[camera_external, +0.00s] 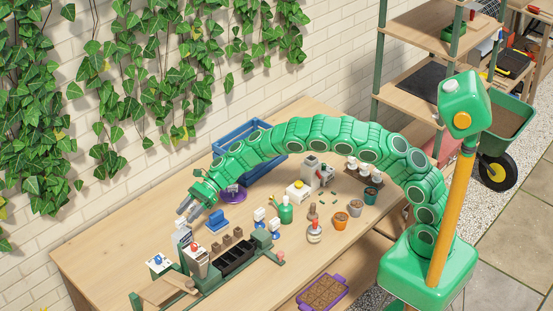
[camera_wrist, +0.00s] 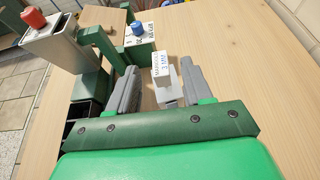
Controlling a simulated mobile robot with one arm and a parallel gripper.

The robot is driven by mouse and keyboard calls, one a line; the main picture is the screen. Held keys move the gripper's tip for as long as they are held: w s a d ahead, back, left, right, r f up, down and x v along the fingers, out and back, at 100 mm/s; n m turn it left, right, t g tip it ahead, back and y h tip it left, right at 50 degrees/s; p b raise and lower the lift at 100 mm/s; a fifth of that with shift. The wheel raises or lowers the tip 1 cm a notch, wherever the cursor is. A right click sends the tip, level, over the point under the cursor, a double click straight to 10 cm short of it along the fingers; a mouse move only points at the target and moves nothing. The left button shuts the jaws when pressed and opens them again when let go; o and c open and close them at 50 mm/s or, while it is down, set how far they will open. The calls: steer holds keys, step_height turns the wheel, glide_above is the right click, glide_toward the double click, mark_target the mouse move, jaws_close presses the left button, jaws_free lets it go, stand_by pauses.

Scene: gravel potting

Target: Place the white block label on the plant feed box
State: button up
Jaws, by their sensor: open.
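My gripper (camera_external: 187,213) is open above the left part of the table. In the wrist view its two grey fingers (camera_wrist: 160,82) stand on either side of a pale grey piece with a white printed face (camera_wrist: 164,67), with gaps to it. That piece also shows just below the fingers in the external view (camera_external: 181,237). I cannot tell which of these is the white label. I cannot make out which box is the plant feed box.
A grey container with a red top (camera_external: 198,254) stands by a green frame with a black tray (camera_external: 237,257). A blue block (camera_external: 217,222), a green bottle (camera_external: 286,210) and small pots (camera_external: 340,219) stand to the right. A blue crate (camera_external: 236,134) is behind. The table's left end is clear.

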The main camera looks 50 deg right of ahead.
steer(key=v, duration=0.8)
